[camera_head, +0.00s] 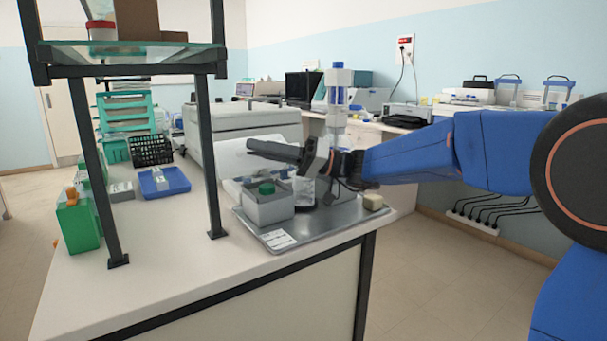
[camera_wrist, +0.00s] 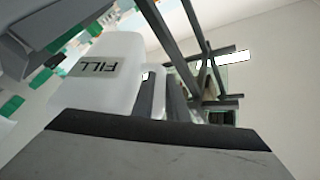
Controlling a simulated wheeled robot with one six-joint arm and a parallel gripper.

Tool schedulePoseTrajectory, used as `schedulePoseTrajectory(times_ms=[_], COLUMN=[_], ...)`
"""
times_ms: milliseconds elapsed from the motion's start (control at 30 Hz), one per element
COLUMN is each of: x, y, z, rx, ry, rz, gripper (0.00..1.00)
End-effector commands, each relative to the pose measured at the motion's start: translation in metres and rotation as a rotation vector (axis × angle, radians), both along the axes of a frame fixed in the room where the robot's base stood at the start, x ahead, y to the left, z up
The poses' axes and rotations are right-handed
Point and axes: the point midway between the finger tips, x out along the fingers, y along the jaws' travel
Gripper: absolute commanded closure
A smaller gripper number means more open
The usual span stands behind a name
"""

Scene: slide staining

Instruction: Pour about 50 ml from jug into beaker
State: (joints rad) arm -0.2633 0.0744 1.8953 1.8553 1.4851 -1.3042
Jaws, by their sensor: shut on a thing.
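My gripper (camera_head: 272,152) is over the back of the grey tray, its dark fingers pointing left in the head view. It is shut on the jug (camera_wrist: 105,92), a pale white vessel with a FILL label that stands upside down in the wrist view. In the head view a white shape behind the fingers appears to be the jug, partly hidden and seemingly tilted. The clear beaker (camera_head: 303,190) stands on a dark round base on the tray, just below my gripper. Liquid levels and any stream cannot be made out.
The grey tray (camera_head: 330,232) also holds a grey box (camera_head: 268,208) with a green-capped bottle and a small pale block (camera_head: 373,202). A shelf frame (camera_head: 203,150) stands to the left. A blue tray (camera_head: 164,182) lies beyond it. The bench front is clear.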

Motion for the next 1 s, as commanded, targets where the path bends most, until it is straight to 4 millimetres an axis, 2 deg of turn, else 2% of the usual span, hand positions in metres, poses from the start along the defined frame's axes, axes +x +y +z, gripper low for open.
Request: schedulePoseTrajectory(times_ms=[1000], x=[0.0000], y=[0.0027], z=[-0.0038], rx=[0.050], ry=[0.010], rz=[-0.001], gripper=[1.00])
